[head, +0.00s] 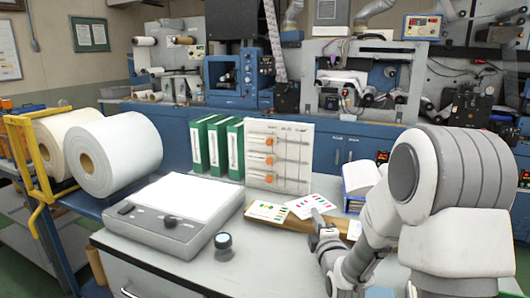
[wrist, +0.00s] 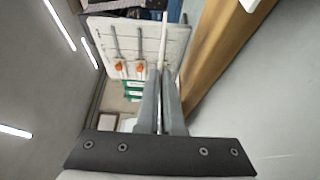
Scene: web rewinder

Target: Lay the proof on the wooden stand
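My gripper (head: 317,216) is shut on a thin white card with coloured marks, the proof (head: 305,206). In the wrist view the proof (wrist: 161,45) shows edge-on between the two close fingers (wrist: 160,105). The wooden stand (head: 340,228) lies on the worktop below and behind the gripper; its brown side (wrist: 215,55) runs past the fingers in the wrist view. A second card with colour patches (head: 268,212) rests at the stand's left part. I cannot tell whether the held proof touches the stand.
A grey light box (head: 180,205) is on the worktop's left, with a dark round object (head: 223,241) beside it. Green binders (head: 217,148) and an upright white board with orange knobs (head: 280,155) stand behind. A blue-and-white box (head: 360,178) is right of the stand.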

